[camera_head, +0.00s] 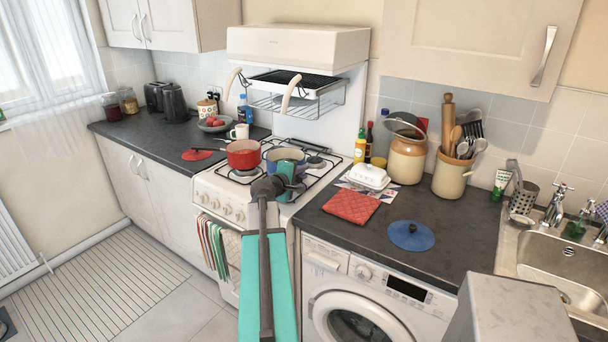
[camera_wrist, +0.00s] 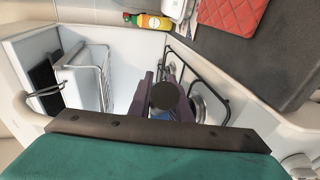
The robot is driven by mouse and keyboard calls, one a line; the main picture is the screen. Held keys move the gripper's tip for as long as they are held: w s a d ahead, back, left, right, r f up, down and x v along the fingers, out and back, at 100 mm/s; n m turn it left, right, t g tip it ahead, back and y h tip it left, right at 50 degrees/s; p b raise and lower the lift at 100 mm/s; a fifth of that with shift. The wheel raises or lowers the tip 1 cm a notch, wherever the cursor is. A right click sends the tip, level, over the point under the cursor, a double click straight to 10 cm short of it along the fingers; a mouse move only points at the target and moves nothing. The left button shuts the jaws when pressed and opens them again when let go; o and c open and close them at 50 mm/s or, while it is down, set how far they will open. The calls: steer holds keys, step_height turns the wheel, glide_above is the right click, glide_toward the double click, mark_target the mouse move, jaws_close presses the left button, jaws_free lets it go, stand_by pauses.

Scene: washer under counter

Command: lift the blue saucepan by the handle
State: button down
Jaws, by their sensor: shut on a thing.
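The blue saucepan (camera_head: 287,154) is on the right side of the white stove in the head view, apparently level. My arm reaches it from the front, and my gripper (camera_head: 287,178) covers its near side and handle. In the wrist view my gripper (camera_wrist: 166,88) is shut with its dark fingers on either side of the saucepan's handle (camera_wrist: 165,97), seen as a dark round end. A small patch of blue shows just below it; the rest of the pan is hidden. I cannot tell whether the pan touches the burner grate.
A red saucepan (camera_head: 243,154) stands close on the left burner. A rack (camera_head: 292,96) hangs above the stove under the hood. The counter at right holds a red mat (camera_head: 351,205), a butter dish (camera_head: 368,177) and a blue lid (camera_head: 411,236).

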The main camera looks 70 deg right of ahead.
steer(key=s+a+r+b, duration=0.1)
steer(key=a+b, duration=0.4)
steer(key=a, duration=0.5)
steer(key=shift+s+b, duration=0.2)
steer(key=shift+b, duration=0.15)
steer(key=b, duration=0.7)
steer(key=shift+s+a+r, duration=0.1)
steer(key=shift+a, duration=0.3)
steer(key=a+b, duration=0.1)
steer(key=b, duration=0.7)
steer(key=shift+s+a+b, duration=0.15)
steer(key=shift+a+b, duration=0.15)
steer(key=shift+b, duration=0.05)
steer(key=shift+a+r+b, duration=0.2)
steer(key=shift+a+b, duration=0.15)
steer(key=shift+b, duration=0.75)
